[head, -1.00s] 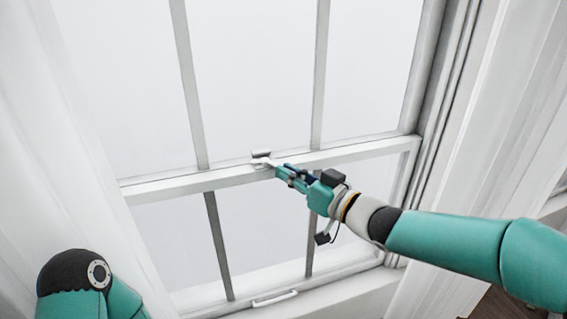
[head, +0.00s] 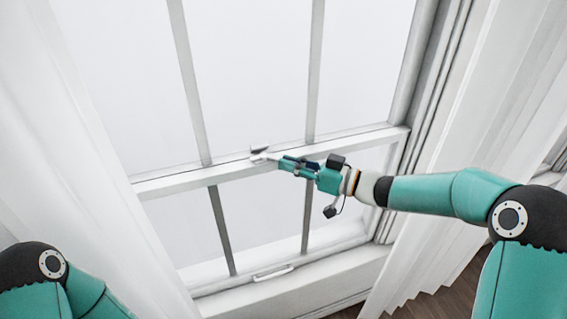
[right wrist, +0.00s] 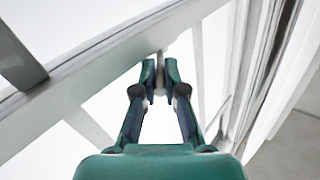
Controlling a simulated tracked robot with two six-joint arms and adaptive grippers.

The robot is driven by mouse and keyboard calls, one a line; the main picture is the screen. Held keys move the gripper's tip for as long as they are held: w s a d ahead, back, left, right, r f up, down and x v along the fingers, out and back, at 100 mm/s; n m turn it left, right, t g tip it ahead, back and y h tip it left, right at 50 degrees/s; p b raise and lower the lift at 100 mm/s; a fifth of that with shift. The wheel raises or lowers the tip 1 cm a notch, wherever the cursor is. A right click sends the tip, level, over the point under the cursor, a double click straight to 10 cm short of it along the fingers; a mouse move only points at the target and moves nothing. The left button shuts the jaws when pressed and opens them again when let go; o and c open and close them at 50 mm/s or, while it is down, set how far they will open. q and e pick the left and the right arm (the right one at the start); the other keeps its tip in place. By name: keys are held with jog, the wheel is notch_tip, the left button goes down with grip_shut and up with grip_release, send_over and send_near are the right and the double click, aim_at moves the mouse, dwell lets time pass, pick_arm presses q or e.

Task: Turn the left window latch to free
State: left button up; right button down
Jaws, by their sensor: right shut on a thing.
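My right gripper (head: 274,157) comes in from the right, at the rail. In the right wrist view its two teal fingers (right wrist: 160,75) are shut on the thin pale latch lever (right wrist: 160,58). The fingers hide part of the lever, so its exact angle is hard to read. Only one latch is in view. My left arm shows at the lower left of the head view; its gripper is out of the frame.
White curtains hang at the left (head: 85,150) and right (head: 470,150) of the window. A sash handle (head: 273,273) is on the bottom rail, above the sill (head: 310,288). Upright bars divide the panes. The space before the lower panes is open.

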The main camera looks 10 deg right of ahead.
jog(key=shift+d+r, duration=0.1)
jog(key=shift+r, duration=0.05)
jog(key=c, duration=1.2)
grip_release()
jog(key=shift+c, duration=0.2)
jog(key=v, duration=0.8)
